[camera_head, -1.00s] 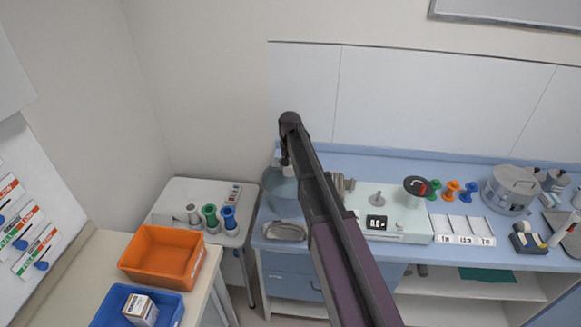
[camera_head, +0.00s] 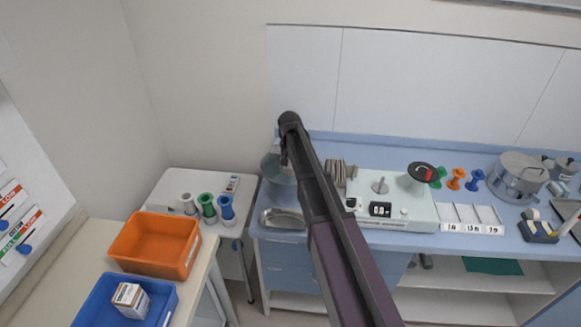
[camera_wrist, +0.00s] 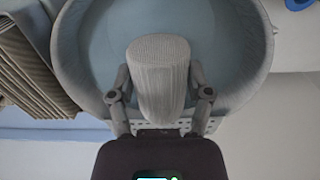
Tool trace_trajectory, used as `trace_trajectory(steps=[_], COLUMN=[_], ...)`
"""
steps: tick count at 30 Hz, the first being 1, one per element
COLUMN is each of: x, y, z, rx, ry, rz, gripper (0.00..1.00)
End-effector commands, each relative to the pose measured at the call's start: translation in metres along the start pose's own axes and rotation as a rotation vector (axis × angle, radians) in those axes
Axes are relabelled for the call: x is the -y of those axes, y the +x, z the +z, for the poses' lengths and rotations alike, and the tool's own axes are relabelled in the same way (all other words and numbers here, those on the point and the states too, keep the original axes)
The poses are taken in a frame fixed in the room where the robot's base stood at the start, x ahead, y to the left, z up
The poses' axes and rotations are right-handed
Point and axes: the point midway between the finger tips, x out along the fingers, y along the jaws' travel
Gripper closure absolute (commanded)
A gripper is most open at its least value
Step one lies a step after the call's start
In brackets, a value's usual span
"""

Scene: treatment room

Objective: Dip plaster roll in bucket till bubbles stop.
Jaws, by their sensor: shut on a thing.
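The plaster roll (camera_wrist: 160,80) is a pale, ribbed white cylinder in the wrist view. My gripper (camera_wrist: 160,98) is shut on it, with one finger on each side. The roll shows against the inside of the bucket (camera_wrist: 75,45), which is round and bluish-grey with water-blue inside. How deep the roll sits, and any bubbles, I cannot tell. In the head view the bucket (camera_head: 273,168) stands at the left end of the blue counter, partly hidden behind my arm and gripper (camera_head: 284,160).
A kidney dish (camera_head: 283,219) lies in front of the bucket. A ribbed tan stack (camera_head: 340,172) and a pale machine with a display (camera_head: 395,205) stand to the right. A side table with coloured spools (camera_head: 208,207), an orange bin (camera_head: 155,245) and a blue bin (camera_head: 110,303) are left.

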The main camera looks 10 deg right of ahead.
Motion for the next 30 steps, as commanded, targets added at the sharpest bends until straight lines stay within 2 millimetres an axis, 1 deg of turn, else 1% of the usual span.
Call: trace_trajectory(steps=[1,30], x=[0.000,0.001], y=[0.008,0.075], z=[0.000,0.000], rx=[0.000,0.000], ry=[0.000,-0.001], rz=[0.000,0.000], gripper=[0.87,0.87])
